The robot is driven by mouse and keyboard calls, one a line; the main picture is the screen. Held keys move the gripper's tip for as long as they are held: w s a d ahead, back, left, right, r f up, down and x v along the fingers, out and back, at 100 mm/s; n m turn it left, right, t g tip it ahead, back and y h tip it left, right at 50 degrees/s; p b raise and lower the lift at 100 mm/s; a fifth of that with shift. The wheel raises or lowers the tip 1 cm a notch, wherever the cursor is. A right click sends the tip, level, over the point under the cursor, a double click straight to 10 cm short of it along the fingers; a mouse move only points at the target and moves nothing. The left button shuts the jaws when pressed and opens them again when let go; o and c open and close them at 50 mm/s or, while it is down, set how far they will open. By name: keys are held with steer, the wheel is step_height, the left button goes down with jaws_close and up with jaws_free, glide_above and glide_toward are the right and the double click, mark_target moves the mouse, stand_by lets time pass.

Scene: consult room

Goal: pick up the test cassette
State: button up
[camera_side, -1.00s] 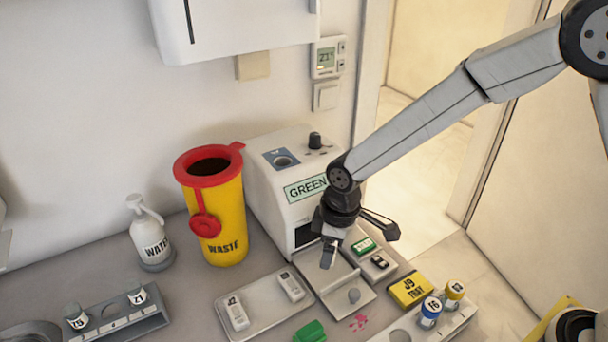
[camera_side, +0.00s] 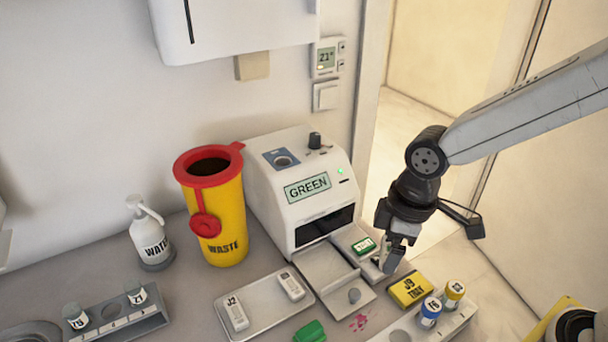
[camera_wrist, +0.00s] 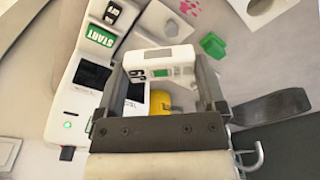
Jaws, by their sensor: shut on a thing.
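My gripper (camera_side: 393,257) is shut on a white test cassette (camera_wrist: 160,58) in the wrist view, which sits between the two dark fingers. The cassette bears dark lettering that looks like J9, seen upside down, and a green patch. The held cassette is mostly hidden by the fingers there. Two other white cassettes, one marked J2 (camera_side: 235,313) and one beside it (camera_side: 291,286), lie on a grey tray (camera_side: 262,317).
The white analyser (camera_side: 300,190) shows GREEN. A yellow waste bin (camera_side: 217,222) stands left. A green cap (camera_side: 309,331) lies in front.

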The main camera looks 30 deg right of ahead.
steer(key=shift+s+d+r, duration=0.25)
steer(key=shift+s+r, duration=0.1)
steer(key=shift+s, duration=0.35)
stand_by(0.3)
steer(key=a+n+g, duration=0.1)
steer(key=a+n, duration=0.8)
steer(key=a, duration=0.2)
steer(key=shift+w, duration=0.2)
steer(key=shift+f, duration=0.1)
steer(key=shift+w+a+f, duration=1.2)
steer(key=shift+w+f, duration=0.35)
steer(key=shift+w, duration=0.35)
steer(key=shift+w+a+f, duration=1.2)
steer(key=shift+w+f, duration=0.35)
steer(key=shift+w, duration=0.35)
steer(key=shift+w+a+f, duration=1.2)
steer(key=shift+w+f, duration=0.35)
steer(key=shift+w, duration=0.35)
